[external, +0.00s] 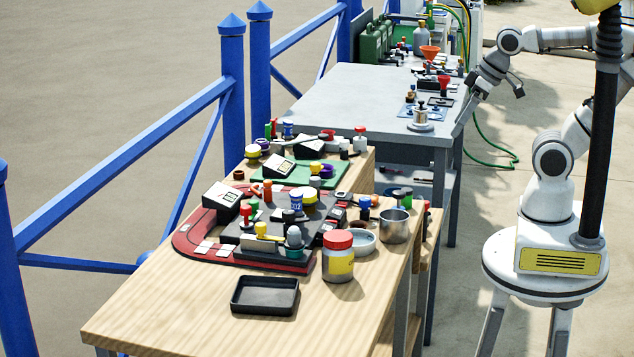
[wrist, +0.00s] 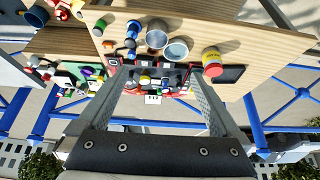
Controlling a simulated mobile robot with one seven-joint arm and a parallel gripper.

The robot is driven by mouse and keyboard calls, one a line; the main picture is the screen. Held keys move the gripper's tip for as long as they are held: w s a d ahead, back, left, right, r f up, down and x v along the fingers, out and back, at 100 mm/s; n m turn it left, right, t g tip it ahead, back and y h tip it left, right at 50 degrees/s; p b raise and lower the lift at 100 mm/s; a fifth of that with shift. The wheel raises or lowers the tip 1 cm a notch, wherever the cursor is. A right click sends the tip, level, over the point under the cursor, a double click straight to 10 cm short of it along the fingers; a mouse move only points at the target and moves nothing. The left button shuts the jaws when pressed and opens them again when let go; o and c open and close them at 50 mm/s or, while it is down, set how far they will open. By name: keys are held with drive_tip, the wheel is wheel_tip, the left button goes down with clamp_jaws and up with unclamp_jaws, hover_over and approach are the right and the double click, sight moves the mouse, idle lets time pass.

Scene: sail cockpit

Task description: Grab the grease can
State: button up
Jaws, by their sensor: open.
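A squat jar with a red lid and yellow label (external: 338,256) stands upright on the near wooden table, by its right edge. It also shows in the wrist view (wrist: 212,62), right of centre, near the right finger's tip in the picture. It looks most like the grease can, but I cannot read its label. A grey metal cup (external: 394,225) and a shallow grey bowl (external: 362,242) stand beside it. My gripper (external: 498,90) is open and empty, near the right edge of the grey table, well away from the jar. Its fingers (wrist: 160,75) are spread apart.
A black tray (external: 265,296) lies in front of the jar on the wooden table (external: 165,310). A red and grey board (external: 215,252) crowded with small parts lies behind it. The grey table (external: 350,95) bears more items. A blue fence (external: 232,90) runs along the left.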

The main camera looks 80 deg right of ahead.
drive_tip(key=w+a+f+n+t, duration=0.1)
drive_tip(key=w+f+n+t, duration=0.15)
drive_tip(key=w, duration=0.75)
drive_tip(key=w+f+n+t, duration=0.1)
drive_tip(key=w+f+n, duration=0.25)
drive_tip(key=w, duration=0.75)
drive_tip(key=a+f+n+g+y, duration=0.1)
drive_tip(key=a+f+n+y, duration=0.2)
drive_tip(key=a+f+y, duration=0.4)
drive_tip(key=a+f+n+g+y, duration=0.1)
drive_tip(key=a+f+n+y, duration=0.2)
drive_tip(key=a, duration=0.7)
drive_tip(key=y+b, duration=0.1)
drive_tip(key=b, duration=0.1)
approach(329, 260)
drive_tip(key=shift+w+a+f+m, duration=0.15)
drive_tip(key=shift+w+a+f, duration=0.1)
drive_tip(key=shift+w+f, duration=0.25)
drive_tip(key=shift+w+a+f+m, duration=0.15)
drive_tip(key=shift+w+a+f, duration=0.1)
drive_tip(key=shift+f, duration=0.45)
drive_tip(key=shift+w+a+f, duration=0.1)
drive_tip(key=shift+w+a, duration=0.25)
drive_tip(key=shift+a, duration=0.1)
drive_tip(key=x, duration=0.6)
drive_tip(key=shift+w+a, duration=0.15)
